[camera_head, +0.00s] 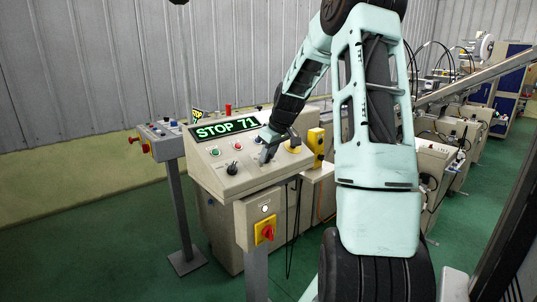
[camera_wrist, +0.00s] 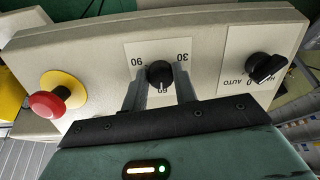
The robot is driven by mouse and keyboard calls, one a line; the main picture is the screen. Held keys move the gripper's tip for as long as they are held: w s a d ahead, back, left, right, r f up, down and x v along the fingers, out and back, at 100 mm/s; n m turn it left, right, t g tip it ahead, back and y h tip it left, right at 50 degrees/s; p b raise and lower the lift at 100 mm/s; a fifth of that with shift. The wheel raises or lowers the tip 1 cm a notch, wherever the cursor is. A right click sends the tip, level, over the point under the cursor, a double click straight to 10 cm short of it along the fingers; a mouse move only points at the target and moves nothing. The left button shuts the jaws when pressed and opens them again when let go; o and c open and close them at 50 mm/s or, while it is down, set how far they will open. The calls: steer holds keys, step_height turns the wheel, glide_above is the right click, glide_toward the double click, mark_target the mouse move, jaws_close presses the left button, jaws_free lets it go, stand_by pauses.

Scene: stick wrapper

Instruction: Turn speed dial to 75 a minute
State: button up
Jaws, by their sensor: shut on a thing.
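The speed dial (camera_wrist: 159,74) is a black round knob on a pale plate marked 30, 60 and 90, upside down in the wrist view. My gripper (camera_wrist: 160,84) has one finger on each side of the knob and is shut on it. In the head view my gripper (camera_head: 267,153) is down at the sloped control panel (camera_head: 215,175) and hides the dial. The green display (camera_head: 226,128) on the panel reads "STOP 71".
A black selector knob (camera_wrist: 266,68) marked AUTO sits to one side of the dial. A red emergency stop (camera_wrist: 48,103) on a yellow ring sits on the other side. A yellow box (camera_head: 316,146) stands at the panel's right end. A red-and-yellow switch (camera_head: 267,232) is below.

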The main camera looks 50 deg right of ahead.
steer(key=m, duration=0.5)
steer(key=shift+m, duration=0.3)
steer(key=m, duration=0.5)
steer(key=shift+t+y, duration=0.3)
steer(key=shift+t, duration=0.1)
steer(key=shift+m, duration=0.3)
steer(key=o, duration=1)
steer(key=b+v, duration=0.2)
steer(key=v, duration=1.5)
steer(key=shift+s+a+r, duration=0.15)
steer(key=shift+s, duration=0.05)
